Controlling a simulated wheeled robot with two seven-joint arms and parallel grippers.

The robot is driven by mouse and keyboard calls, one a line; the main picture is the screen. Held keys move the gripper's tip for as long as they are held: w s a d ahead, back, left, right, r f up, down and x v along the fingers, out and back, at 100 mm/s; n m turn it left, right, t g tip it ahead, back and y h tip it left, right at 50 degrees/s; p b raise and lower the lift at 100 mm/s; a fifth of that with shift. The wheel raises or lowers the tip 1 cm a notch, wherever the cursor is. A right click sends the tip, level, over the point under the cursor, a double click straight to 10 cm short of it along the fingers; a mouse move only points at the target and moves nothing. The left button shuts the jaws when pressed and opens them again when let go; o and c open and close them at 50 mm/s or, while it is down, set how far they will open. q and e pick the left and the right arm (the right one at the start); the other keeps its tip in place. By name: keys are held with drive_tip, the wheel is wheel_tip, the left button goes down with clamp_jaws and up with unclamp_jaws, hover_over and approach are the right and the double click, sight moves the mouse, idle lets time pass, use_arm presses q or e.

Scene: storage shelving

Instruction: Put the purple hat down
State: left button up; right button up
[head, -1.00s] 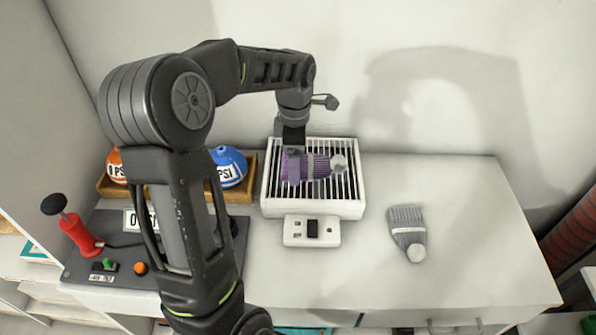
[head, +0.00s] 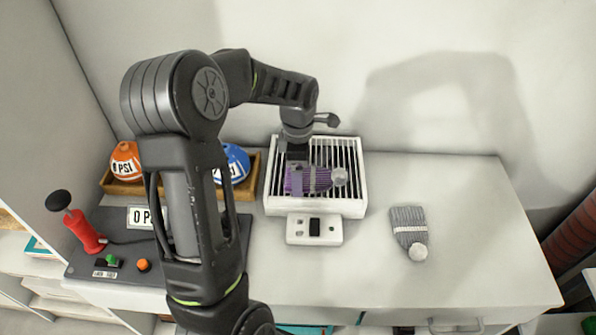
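The purple hat (head: 316,179), a knitted beanie with a grey pom-pom at its right end, is over the white slatted rack (head: 357,207). My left gripper (head: 297,176) reaches down from above and is shut on the hat near its left end. The fingertips are partly hidden against the hat. I cannot tell whether the hat touches the slats. My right gripper is not in view.
A grey hat (head: 408,227) lies on the white table (head: 470,250), right of the rack. A wooden tray (head: 122,187) with orange (head: 125,158) and blue balls stands at the left, behind a red hand pump (head: 82,232). The table's right side is clear.

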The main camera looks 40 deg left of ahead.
use_arm(q)
drive_tip(key=shift+f, duration=0.2)
drive_tip(key=o, duration=1.3)
wheel_tip(320, 180, up, 12)
drive_tip(key=shift+r, duration=0.2)
